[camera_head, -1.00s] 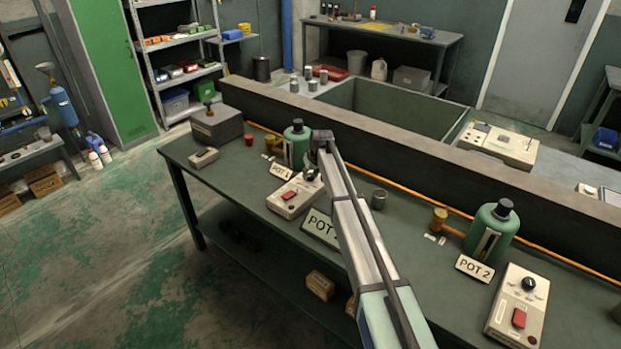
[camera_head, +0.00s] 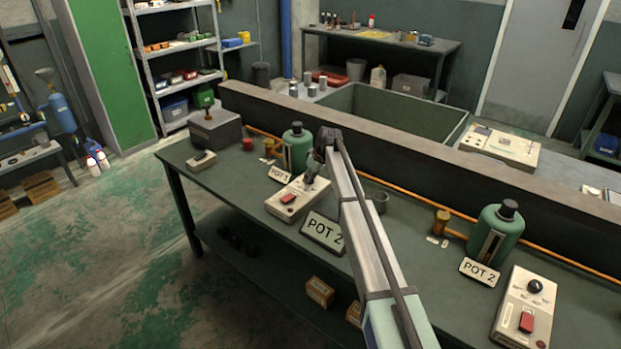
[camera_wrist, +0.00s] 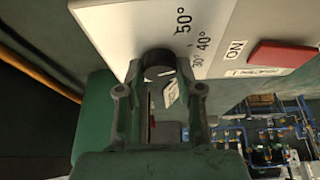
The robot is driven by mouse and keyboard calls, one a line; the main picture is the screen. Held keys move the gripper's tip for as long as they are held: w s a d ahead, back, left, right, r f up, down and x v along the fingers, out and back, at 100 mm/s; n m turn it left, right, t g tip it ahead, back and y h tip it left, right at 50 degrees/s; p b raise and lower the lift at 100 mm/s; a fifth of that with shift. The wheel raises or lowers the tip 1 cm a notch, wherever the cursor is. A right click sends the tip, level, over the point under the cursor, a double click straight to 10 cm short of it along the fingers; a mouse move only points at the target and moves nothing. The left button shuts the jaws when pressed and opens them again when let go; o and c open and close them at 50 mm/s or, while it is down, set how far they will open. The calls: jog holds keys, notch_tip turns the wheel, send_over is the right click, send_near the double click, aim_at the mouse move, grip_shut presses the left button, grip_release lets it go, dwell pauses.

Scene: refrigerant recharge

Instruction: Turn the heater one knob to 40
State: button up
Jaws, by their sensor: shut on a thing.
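The heater one box (camera_head: 283,208), cream with a red switch, stands on the bench by the POT 1 sign (camera_head: 280,174). My gripper (camera_head: 318,180) is at the box's far right end, where it hides the knob in the head view. In the wrist view the dark round knob (camera_wrist: 157,62) sits between the two fingers of my gripper (camera_wrist: 158,88), which are shut on it. The red switch (camera_wrist: 285,55) is at the right, near the ON label. I cannot tell which mark the knob points to.
A green bottle (camera_head: 298,148) stands just behind the heater. A POT 2 sign (camera_head: 322,234) is in front of my arm. A second heater (camera_head: 525,305) and green bottle (camera_head: 495,235) stand at the right. An orange hose (camera_head: 455,209) runs along the bench's back wall.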

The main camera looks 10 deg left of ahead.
jog(key=shift+f, duration=0.1)
jog(key=o, duration=1.2)
jog(key=shift+c, duration=0.2)
jog(key=v, duration=1.2)
jog(key=shift+a, duration=0.1)
